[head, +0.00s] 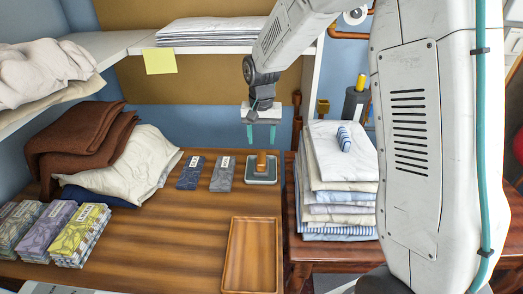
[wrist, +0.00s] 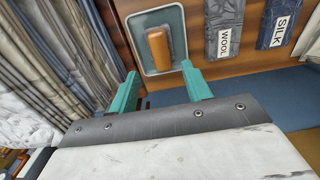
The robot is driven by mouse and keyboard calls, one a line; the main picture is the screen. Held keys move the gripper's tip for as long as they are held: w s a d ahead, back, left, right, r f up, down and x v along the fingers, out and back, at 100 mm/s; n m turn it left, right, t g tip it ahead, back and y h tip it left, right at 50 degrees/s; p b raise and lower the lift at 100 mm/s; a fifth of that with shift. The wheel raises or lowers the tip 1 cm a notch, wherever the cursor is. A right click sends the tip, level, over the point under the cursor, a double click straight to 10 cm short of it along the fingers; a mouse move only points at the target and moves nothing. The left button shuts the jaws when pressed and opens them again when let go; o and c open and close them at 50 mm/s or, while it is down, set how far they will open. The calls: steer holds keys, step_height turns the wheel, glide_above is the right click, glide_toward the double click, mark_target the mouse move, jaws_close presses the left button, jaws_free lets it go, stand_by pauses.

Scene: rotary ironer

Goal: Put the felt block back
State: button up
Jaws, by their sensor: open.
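The felt block (head: 262,163) has an upright-looking wooden handle and sits on a grey-green, light-rimmed square dish (head: 262,182) at the back right of the wooden table. In the wrist view the brown handle (wrist: 158,48) lies over the dish (wrist: 135,28); I cannot tell the felt part from the dish's dark inside. My gripper (head: 261,140) hangs over the block with its teal fingers apart and nothing between them. In the wrist view the open fingers (wrist: 160,72) are just short of the handle, with no clear contact.
Dark blue (head: 190,172) and grey (head: 223,173) labelled cloths lie left of the dish. A wooden tray (head: 230,258) lies in front. A shelf (head: 190,42) runs above behind.

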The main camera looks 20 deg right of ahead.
steer(key=s+d+r+n, duration=0.2)
steer(key=s+r, duration=1.2)
steer(key=s, duration=0.2)
steer(key=s+d+n+t, duration=0.1)
steer(key=s+n, duration=0.1)
steer(key=s, duration=1.7)
steer(key=shift+r+n, duration=0.3)
steer(key=shift+r, duration=0.15)
steer(key=shift+w+d, duration=0.1)
